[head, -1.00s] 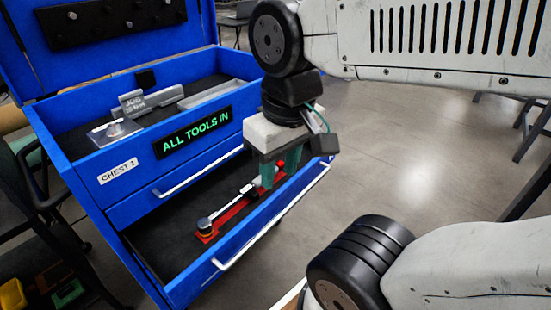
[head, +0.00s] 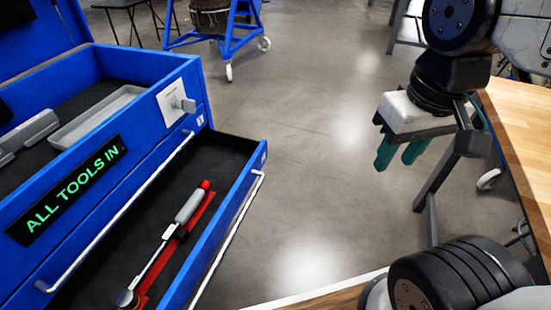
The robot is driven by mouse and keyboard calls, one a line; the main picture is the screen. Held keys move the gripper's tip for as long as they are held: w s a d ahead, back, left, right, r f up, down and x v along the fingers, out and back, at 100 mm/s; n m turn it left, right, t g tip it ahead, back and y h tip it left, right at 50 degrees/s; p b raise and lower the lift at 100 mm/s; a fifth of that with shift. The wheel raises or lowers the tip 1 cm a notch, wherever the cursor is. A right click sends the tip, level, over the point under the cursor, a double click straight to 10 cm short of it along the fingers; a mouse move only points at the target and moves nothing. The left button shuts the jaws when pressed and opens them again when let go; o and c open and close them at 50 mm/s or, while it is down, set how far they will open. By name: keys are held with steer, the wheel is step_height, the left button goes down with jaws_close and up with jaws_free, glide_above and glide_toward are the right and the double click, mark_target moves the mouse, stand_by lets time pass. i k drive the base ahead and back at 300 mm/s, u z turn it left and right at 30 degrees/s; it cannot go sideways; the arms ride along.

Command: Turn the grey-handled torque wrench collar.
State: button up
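The torque wrench (head: 189,207) lies in the open drawer of the blue chest in the head view. My gripper (head: 398,160) hangs well to the right of the drawer, in front of the floor. Its two green fingers point down with a gap between them and nothing in it. The collar's markings are too small to read.
The blue chest (head: 180,84) has a lit "ALL TOOLS IN" sign (head: 66,190) and an upper tray. A wooden bench top (head: 525,130) stands at the right. A blue wheeled stand (head: 215,42) is at the back. Open floor lies between chest and bench.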

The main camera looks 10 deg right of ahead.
mark_target(204, 185)
steer(key=z, duration=0.7)
steer(key=i, duration=3.8)
steer(key=u, duration=4.4)
steer(key=i, duration=0.5)
steer(key=u, duration=0.1)
